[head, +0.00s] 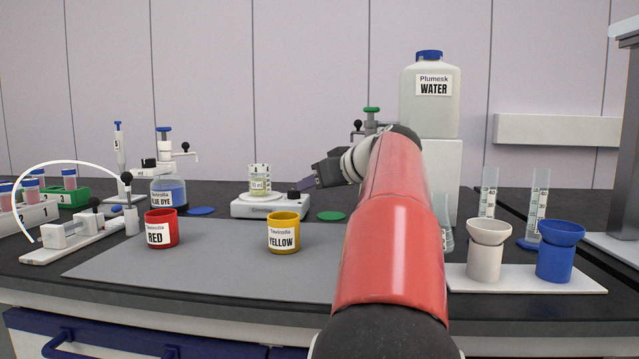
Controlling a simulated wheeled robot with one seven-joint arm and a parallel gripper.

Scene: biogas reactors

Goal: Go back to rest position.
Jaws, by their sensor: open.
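My red arm reaches forward over the right part of the bench, and its far end bends to the left. My gripper (303,184) is at the end of it, raised above the bench, just right of a glass beaker on a small white device. The gripper looks small and partly edge-on here, and its fingers are open. I see nothing held between them. My arm hides part of the bench and the lower front of the white block behind it.
A red cup (161,229) and a yellow cup (283,232) stand on the grey mat (215,270). The beaker (259,180) sits on the white device (262,207). The water jug (429,105) stands behind my arm. White and blue funnel-topped cups stand on a tray (520,287) at right.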

